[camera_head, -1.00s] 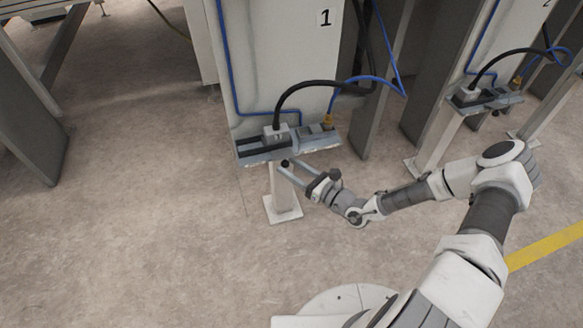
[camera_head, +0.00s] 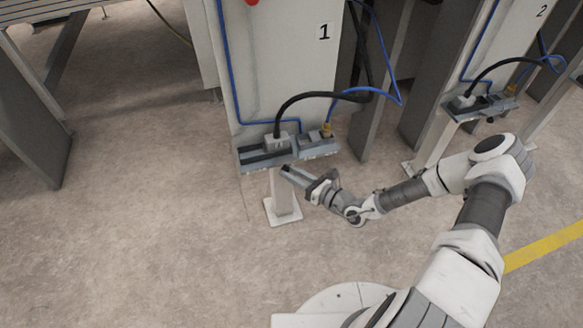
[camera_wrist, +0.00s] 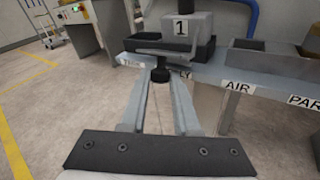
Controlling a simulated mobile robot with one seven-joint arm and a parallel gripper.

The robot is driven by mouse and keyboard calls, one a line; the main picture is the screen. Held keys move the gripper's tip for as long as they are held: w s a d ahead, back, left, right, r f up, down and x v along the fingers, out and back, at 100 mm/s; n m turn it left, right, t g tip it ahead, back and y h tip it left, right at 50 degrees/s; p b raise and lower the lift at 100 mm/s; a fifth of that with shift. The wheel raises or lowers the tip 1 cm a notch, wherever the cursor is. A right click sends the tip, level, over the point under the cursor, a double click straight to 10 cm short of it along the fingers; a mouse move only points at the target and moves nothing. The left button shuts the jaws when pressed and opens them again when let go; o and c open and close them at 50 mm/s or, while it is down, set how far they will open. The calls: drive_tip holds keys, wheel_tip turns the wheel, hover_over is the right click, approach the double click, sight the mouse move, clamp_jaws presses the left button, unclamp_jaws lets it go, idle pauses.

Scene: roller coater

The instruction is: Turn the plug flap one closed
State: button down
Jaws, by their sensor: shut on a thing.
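The plug station of unit 1 (camera_head: 246,163) is a grey ledge on the cabinet front, with a grey plug (camera_head: 277,144) and black cable. A black knob (camera_wrist: 160,74) hangs below the ledge's front edge. My gripper (camera_head: 286,170) is just under that edge. In the wrist view its fingers (camera_wrist: 161,80) stand on both sides of the knob and are shut on it. In the head view the knob is hard to make out. The flap's exact angle cannot be told.
The ledge carries an "AIR" label (camera_wrist: 239,86) to the right. A white post (camera_head: 283,197) stands below the ledge. A blue hose and a brass fitting (camera_head: 327,130) are beside the plug. Unit 2's station (camera_head: 480,103) is to the right. The floor at left is clear.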

sight(279, 159)
drive_tip(key=shift+w+a+r+m+g+h+p, duration=0.1)
drive_tip(key=shift+w+r+m+g+h+p, duration=0.25)
drive_tip(key=shift+r+m+g+h+p, duration=1.4)
drive_tip(key=shift+w+a+f+n+g+y+p, duration=0.15)
drive_tip(key=shift+w+n+g+y+p, duration=0.35)
drive_tip(key=shift+p, duration=2.65)
drive_tip(key=shift+w+a+r+m+g+h+p, duration=0.15)
drive_tip(key=shift+r+m+g+h+p, duration=0.7)
drive_tip(key=shift+g+p, duration=1.1)
drive_tip(key=shift+w+a+r+g+h+p, duration=0.15)
drive_tip(key=shift+w+g+h+p, duration=0.5)
drive_tip(key=shift+p, duration=0.75)
drive_tip(key=shift+w+m+g, duration=0.2)
drive_tip(key=shift+m+g, duration=0.15)
drive_tip(key=shift+m, duration=0.05)
drive_tip(key=c, duration=0.7)
unclamp_jaws()
drive_tip(key=shift+r, duration=0.1)
drive_tip(key=shift+o, duration=0.2)
drive_tip(key=w+p+v, duration=0.1)
drive_tip(key=p+v, duration=0.1)
drive_tip(key=v, duration=1.5)
drive_tip(key=shift+s+r, duration=0.2)
drive_tip(key=shift+s, duration=0.3)
